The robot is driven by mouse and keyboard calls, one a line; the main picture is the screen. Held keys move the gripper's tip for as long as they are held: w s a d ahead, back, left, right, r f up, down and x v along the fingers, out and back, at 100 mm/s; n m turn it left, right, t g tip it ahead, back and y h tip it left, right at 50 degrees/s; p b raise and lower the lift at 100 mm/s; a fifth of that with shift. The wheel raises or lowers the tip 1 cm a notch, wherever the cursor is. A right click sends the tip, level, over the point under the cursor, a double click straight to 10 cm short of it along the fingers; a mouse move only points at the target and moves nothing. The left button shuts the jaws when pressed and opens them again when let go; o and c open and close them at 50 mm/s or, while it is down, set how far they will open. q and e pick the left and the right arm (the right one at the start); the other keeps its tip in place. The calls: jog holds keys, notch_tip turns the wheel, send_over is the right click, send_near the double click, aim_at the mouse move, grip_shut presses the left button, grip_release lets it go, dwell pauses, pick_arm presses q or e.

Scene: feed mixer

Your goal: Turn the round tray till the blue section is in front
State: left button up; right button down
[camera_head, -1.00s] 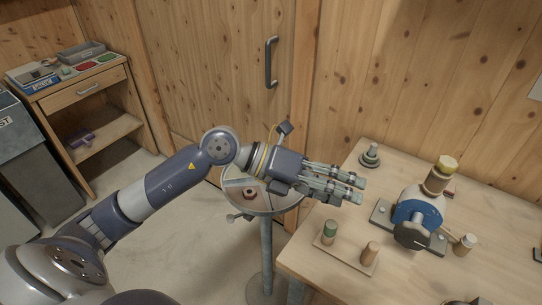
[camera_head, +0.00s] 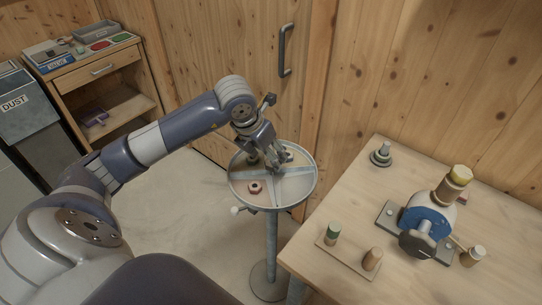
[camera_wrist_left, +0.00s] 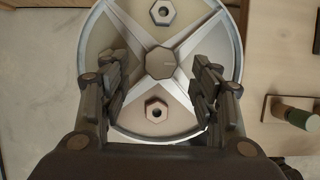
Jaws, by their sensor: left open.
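The round tray (camera_head: 301,199) stands on a post beside the workbench, split by crossed pale dividers around a middle hub (camera_wrist_left: 162,62). A reddish-brown nut (camera_head: 255,187) lies in its front-left section; the left wrist view shows it low in the tray (camera_wrist_left: 156,109) and a grey nut (camera_wrist_left: 162,12) at the top. No section reads clearly as blue. My left gripper (camera_head: 277,156) points down over the back half of the tray, open, fingers (camera_wrist_left: 160,85) either side of the hub. Contact with the dividers cannot be told. My right gripper is not in view.
The workbench (camera_head: 370,180) stands close on the tray's right, holding a blue clamp-like device (camera_head: 425,220) and a small board with pegs (camera_head: 345,255). A small knob (camera_head: 236,210) sticks out at the tray's left front. The wooden wall is behind; floor is free at left.

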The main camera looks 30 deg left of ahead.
aim_at(272, 168)
pick_arm(q)
jog(key=shift+p+x, duration=0.3)
jog(key=shift+x, duration=1.7)
grip_shut()
